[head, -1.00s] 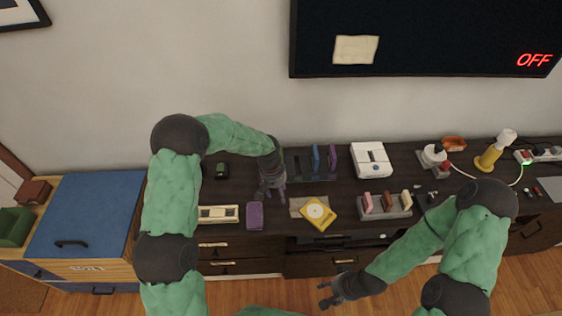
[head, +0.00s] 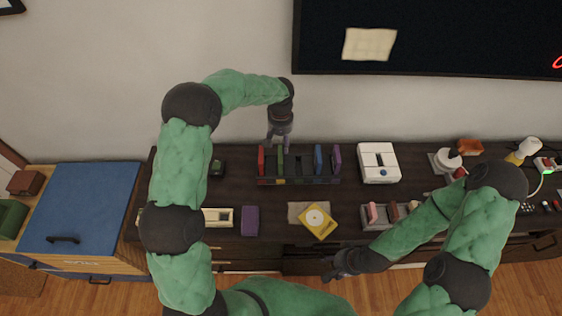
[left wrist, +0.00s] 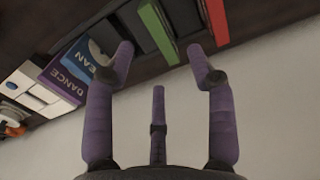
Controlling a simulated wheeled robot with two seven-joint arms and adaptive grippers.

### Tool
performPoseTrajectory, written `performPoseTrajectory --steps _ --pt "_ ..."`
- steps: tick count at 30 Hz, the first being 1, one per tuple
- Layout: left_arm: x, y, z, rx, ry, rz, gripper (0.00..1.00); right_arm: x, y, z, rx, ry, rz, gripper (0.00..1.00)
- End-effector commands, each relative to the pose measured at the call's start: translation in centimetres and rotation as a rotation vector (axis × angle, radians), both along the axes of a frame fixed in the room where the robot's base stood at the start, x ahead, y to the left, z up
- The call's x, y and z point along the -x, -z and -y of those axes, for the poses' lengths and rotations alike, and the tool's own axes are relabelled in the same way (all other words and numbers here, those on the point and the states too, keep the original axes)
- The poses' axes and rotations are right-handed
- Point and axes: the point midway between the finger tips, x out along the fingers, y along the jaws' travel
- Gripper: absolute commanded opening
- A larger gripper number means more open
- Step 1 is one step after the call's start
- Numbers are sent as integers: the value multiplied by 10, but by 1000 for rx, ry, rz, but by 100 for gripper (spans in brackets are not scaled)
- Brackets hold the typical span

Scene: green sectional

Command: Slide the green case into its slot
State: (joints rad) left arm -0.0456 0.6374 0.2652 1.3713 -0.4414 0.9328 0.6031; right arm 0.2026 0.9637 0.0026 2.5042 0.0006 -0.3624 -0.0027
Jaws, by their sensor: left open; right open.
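The green case (head: 280,163) stands upright in a dark rack (head: 300,181) on the sideboard, between a red case (head: 261,160) and a blue case (head: 318,158). My left gripper (head: 279,143) is open and empty at the wall-side end of the green case. In the left wrist view the green case (left wrist: 158,33) shows between the open fingertips (left wrist: 160,54), apart from both. The red case (left wrist: 217,20) lies to its right there. I cannot tell how deep the green case sits. My right gripper (head: 338,268) is open and empty in front of the sideboard.
A purple case (head: 336,158) stands at the rack's right end. A white console (head: 378,163) is right of the rack; a yellow disc item (head: 318,221) and another purple case (head: 250,221) lie in front. The wall is close behind.

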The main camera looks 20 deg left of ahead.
Motion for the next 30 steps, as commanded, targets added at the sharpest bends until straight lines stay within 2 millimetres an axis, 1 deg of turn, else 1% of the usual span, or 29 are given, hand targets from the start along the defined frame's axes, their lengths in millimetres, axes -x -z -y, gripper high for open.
performPoseTrajectory --steps 1,4,6,11,14,18,21,24,29,30 --pt "1 10 0 0 0 -4 56 0 3 0 0 0 0 54" --pt "1 26 0 0 0 -4 56 0 5 0 0 0 1 54" --pt "1 32 0 0 0 -3 56 0 6 0 0 0 1 54" --pt "0 40 1 0 1 -1 56 -1 7 0 0 0 1 54" --pt "0 51 2 0 1 -3 56 -1 10 0 0 0 1 54" --pt "-1 72 4 1 0 -3 56 -1 15 0 0 0 1 54" --pt "-1 82 4 1 0 -2 56 -1 17 0 0 0 1 54" --pt "-2 86 4 1 0 0 56 -1 17 0 0 0 1 54" --pt "-2 85 4 1 0 0 56 -1 17 0 0 0 1 54" --pt "-2 85 4 1 0 0 47 -1 17 0 0 0 1 54"
